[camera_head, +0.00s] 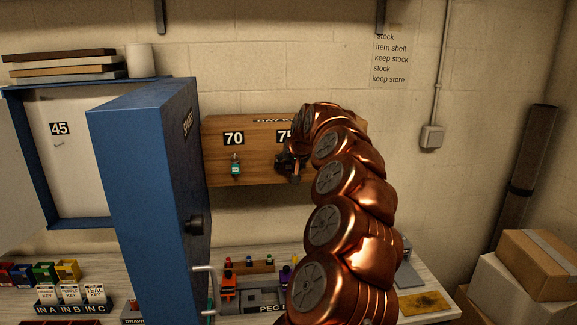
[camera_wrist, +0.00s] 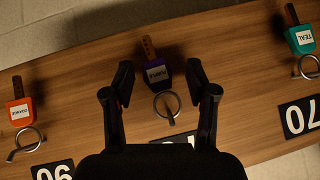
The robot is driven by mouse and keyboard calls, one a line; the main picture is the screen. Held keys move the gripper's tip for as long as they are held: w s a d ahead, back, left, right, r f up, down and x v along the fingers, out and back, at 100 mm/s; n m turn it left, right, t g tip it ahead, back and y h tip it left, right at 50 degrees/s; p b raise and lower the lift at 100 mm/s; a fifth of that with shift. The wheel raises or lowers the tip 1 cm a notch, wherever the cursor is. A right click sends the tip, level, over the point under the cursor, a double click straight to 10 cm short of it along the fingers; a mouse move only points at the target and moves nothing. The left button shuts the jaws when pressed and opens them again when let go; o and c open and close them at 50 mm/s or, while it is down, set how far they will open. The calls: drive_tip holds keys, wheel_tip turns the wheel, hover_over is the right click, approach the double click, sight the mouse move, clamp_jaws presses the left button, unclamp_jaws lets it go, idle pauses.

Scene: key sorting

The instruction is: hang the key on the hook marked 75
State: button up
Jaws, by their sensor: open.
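The hook board (camera_head: 217,163) is on the wall, with plates 70 (camera_head: 234,138) and 75 (camera_head: 283,136) showing. My gripper (camera_head: 290,166) is at the board below the 75 plate. In the wrist view my gripper (camera_wrist: 160,80) is open, its fingers on either side of a purple key tag (camera_wrist: 156,76) without visibly pinching it. The tag's ring (camera_wrist: 166,106) appears to be around the middle hook (camera_wrist: 169,110). The plate by that hook is mostly hidden behind my gripper in the wrist view.
A teal key tag (camera_wrist: 301,40) hangs at the 70 hook, and an orange one (camera_wrist: 20,112) hangs at the other neighbouring hook. The blue cabinet door (camera_head: 150,190) stands open left of the board.

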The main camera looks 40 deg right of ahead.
drive_tip(key=shift+s+r, duration=0.1)
drive_tip(key=v, duration=1.1)
drive_tip(key=shift+s+a+r, duration=0.2)
drive_tip(key=shift+s, duration=0.05)
